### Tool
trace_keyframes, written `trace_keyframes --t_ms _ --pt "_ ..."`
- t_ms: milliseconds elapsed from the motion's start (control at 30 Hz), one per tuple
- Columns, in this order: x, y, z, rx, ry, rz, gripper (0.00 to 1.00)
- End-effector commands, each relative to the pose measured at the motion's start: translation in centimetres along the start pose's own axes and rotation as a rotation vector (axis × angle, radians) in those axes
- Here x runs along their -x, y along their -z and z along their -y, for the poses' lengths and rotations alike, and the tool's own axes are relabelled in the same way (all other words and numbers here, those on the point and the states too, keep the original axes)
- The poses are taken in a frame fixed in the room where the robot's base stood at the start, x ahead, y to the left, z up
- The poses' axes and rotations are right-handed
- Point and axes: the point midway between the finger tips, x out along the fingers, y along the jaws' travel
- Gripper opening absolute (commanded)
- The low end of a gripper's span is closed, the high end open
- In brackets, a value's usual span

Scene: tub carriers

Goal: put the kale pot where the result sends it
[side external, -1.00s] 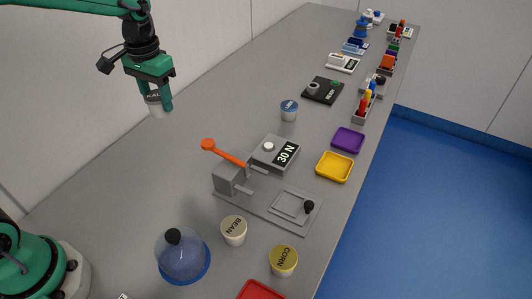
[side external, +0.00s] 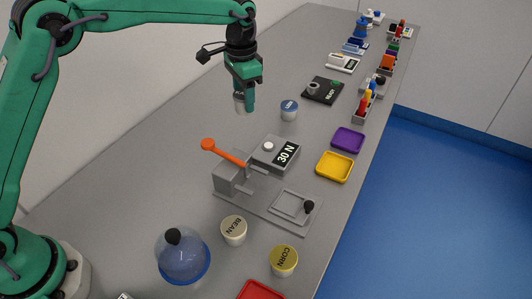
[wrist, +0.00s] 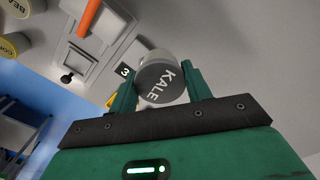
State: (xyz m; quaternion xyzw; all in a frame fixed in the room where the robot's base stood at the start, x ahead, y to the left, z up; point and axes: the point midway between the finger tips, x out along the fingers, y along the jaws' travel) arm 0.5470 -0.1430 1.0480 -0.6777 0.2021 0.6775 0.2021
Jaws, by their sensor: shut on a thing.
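My gripper (side external: 244,98) is shut on the kale pot and holds it in the air above the grey table, behind the press. The kale pot (wrist: 160,78) has a grey lid lettered KALE in the wrist view, between the two green fingers. In the side view the pot (side external: 239,106) is small and its lettering cannot be read. The display on the grey press (side external: 232,180) unit reads 30 N (side external: 286,153). A purple tray (side external: 347,139), a yellow tray (side external: 335,166) and a red tray (side external: 261,291) lie empty along the right side.
A blue-lidded pot (side external: 289,110) stands right of my gripper. The bean pot (side external: 233,230), corn pot (side external: 283,260) and a blue dome (side external: 183,256) stand in front. A black device (side external: 323,90) and several tools line the far table.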

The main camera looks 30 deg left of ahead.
Motion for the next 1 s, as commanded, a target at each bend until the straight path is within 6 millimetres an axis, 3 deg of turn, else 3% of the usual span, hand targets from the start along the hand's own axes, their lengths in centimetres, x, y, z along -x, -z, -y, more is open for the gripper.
trace_keyframes --t_ms 200,500,767,1000 --pt "-1.8 3.8 -2.5 -0.13 0.0 0.0 0.21" --pt "-2.8 5.6 -4.0 -0.205 0.0 0.001 0.21" --pt "-3.0 5.7 -3.6 -0.207 0.0 0.0 0.21" --pt "-4.6 6.1 -1.1 -0.204 0.0 0.001 0.21"
